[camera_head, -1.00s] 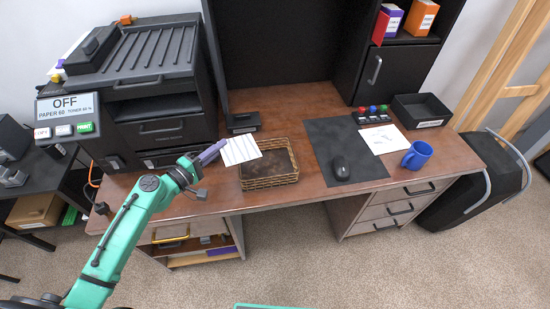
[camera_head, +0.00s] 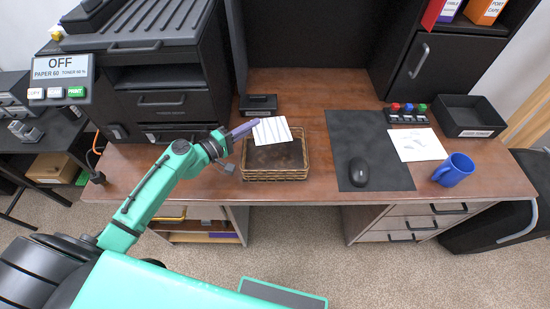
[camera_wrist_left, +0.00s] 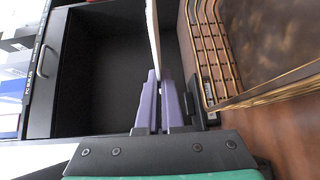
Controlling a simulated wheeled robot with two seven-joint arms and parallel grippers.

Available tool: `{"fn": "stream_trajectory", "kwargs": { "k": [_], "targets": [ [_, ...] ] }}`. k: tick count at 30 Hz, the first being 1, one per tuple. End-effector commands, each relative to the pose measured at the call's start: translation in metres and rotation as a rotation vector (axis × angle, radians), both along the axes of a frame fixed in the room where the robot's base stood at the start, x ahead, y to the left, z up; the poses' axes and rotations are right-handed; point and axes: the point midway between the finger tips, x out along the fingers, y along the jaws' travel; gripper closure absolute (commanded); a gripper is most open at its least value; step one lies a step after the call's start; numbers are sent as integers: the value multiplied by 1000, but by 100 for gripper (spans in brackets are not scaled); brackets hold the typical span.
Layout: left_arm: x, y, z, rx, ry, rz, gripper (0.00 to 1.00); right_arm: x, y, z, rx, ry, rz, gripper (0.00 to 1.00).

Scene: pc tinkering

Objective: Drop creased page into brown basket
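The creased page (camera_head: 272,131) is a white sheet with faint lines. It is held at its left edge and covers part of the back left of the brown basket (camera_head: 276,174), a low wicker tray on the desk. My left gripper (camera_head: 246,128), with purple fingers, is shut on the page at the basket's back left. In the left wrist view the page (camera_wrist_left: 153,38) shows edge-on between the fingers (camera_wrist_left: 160,100), with the basket's woven rim (camera_wrist_left: 212,50) to the right. I cannot tell whether the page touches the basket. My right gripper is not in view.
A black printer (camera_head: 160,80) stands left of the gripper. A small black box (camera_head: 258,105) sits behind the basket. To the right are a dark mat (camera_head: 372,140) with a mouse (camera_head: 358,172), another paper (camera_head: 417,145) and a blue mug (camera_head: 454,169).

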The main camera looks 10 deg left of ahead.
Motion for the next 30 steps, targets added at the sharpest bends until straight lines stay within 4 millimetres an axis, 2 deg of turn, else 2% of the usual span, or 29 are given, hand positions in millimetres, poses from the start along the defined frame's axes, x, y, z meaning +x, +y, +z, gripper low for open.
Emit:
{"fn": "stream_trajectory", "kwargs": {
  "k": [1,2,4,5,14,18,23,30],
  "targets": [
    [0,0,1,0,0,0,100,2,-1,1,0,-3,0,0],
    [0,0,1,0,0,0,93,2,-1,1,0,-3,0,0],
    [0,0,1,0,0,0,66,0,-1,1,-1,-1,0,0],
    [0,0,1,0,0,0,61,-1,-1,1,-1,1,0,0],
    [-1,0,1,1,1,0,61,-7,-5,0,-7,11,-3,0],
    [-9,6,-1,-1,3,0,61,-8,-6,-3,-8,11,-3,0],
    [-32,21,-2,1,4,0,61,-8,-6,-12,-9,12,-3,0],
    [-85,56,0,-1,5,2,61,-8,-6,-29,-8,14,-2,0]
  ]
}}
